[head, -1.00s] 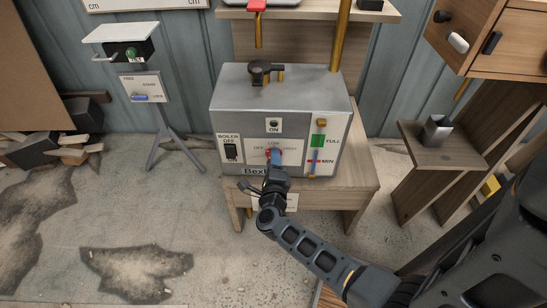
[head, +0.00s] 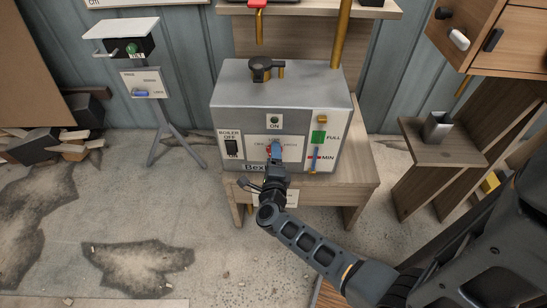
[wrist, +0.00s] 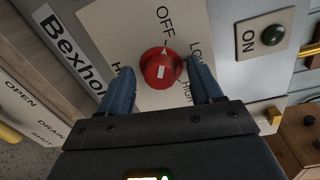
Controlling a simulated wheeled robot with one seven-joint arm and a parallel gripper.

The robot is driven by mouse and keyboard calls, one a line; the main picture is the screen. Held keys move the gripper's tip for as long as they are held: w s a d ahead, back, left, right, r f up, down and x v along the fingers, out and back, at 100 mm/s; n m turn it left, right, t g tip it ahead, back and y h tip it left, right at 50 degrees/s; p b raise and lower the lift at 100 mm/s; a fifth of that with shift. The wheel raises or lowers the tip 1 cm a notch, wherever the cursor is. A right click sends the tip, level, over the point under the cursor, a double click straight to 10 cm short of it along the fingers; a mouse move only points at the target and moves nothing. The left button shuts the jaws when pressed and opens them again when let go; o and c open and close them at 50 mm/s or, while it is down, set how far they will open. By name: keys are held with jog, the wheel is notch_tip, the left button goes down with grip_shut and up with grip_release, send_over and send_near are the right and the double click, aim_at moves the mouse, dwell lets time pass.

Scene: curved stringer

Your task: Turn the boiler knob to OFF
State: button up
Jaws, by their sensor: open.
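The boiler (head: 300,90) is a grey metal box on a wooden stand, with a white dial plate low on its front. In the wrist view the round red knob (wrist: 160,72) is on this plate, with printed OFF, LOW and HIGH around it. Its white triangular mark is on the side facing OFF. My gripper (wrist: 163,80) is open, its two blue fingers on either side of the knob, with a visible gap at each side. In the head view my gripper (head: 276,150) is in front of the dial and largely hides the knob.
A black rocker switch (head: 232,148) is left of the dial. The ON lamp (head: 274,120) is above it, and a brass-ended level gauge (head: 316,150) is to the right. A black valve handle (head: 262,68) is on the boiler top.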

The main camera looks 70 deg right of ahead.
jog(key=v, duration=0.7)
jog(key=shift+s+a, duration=0.15)
jog(key=shift+a, duration=0.25)
dwell(0.3)
jog(key=s+a+r+n+t+y+p, duration=0.2)
jog(key=s+a+r+n+t+y, duration=0.25)
jog(key=a+r+n, duration=0.4)
jog(key=s+a+r+n+t+y+p, duration=0.3)
jog(key=s+a+r+n+t+y, duration=0.15)
jog(key=a+r+n, duration=0.45)
jog(key=s+a+r+n+y+p, duration=0.1)
jog(key=s+a+r+n+y, duration=0.1)
jog(key=r+n, duration=0.5)
jog(key=s+a+r+n+y+p, duration=0.1)
jog(key=s+a+r+n+y, duration=0.2)
jog(key=n, duration=0.6)
jog(key=s+r+y, duration=0.2)
jog(key=s+r, duration=0.1)
jog(key=r, duration=0.1)
jog(key=shift+s+g, duration=0.2)
jog(key=shift+g, duration=0.1)
